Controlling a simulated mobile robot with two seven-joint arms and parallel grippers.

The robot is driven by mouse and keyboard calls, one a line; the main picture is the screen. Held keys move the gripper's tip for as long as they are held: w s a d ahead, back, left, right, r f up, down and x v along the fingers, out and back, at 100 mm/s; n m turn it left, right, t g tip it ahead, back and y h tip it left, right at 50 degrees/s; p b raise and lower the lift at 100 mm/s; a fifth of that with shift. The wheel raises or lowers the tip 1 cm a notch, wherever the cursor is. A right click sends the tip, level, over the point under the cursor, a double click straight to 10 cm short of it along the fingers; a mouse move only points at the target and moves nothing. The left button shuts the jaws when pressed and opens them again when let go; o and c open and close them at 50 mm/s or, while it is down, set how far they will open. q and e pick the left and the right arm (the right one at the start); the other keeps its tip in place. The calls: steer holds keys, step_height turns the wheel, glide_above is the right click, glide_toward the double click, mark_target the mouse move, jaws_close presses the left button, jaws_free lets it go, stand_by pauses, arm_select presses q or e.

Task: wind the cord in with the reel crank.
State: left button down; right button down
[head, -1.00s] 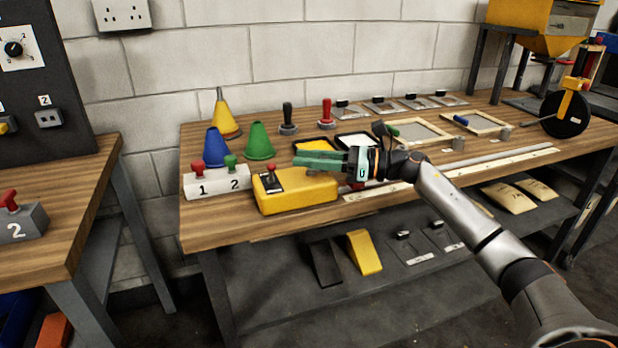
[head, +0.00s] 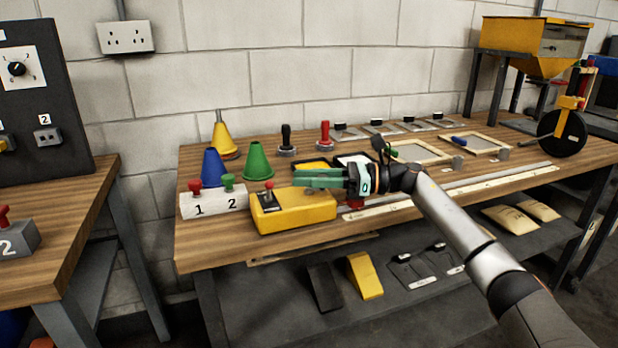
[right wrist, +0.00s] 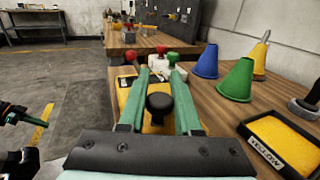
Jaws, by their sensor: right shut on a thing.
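My right gripper (head: 322,179), with green fingers, lies level above the right part of a yellow box (head: 310,212) at the bench's front. The box has a black plate and a red-topped lever (head: 269,185). In the right wrist view the fingers (right wrist: 158,95) close on a round black knob (right wrist: 160,103), above the yellow box. In the head view this knob is hidden behind the fingers. I cannot make out a cord or a reel drum. My left gripper (right wrist: 14,112) shows partly at the left edge of the right wrist view; its jaws are unclear.
A white block (head: 213,202) with red and green knobs stands left of the box. Blue (head: 214,168), green (head: 257,160) and yellow (head: 224,139) cones stand behind. A red-handled tool (head: 325,134) and yellow tray (head: 312,163) are close by. A long rail (head: 500,180) runs along the right.

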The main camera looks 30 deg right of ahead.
steer(key=shift+w+r, duration=0.15)
steer(key=shift+r, duration=0.25)
stand_by(0.4)
steer(key=c, duration=0.6)
jaws_free()
steer(key=shift+d, duration=0.1)
arm_select(q)
steer(key=shift+w, duration=0.1)
steer(key=shift+d, duration=0.15)
arm_select(e)
steer(key=shift+d, duration=0.15)
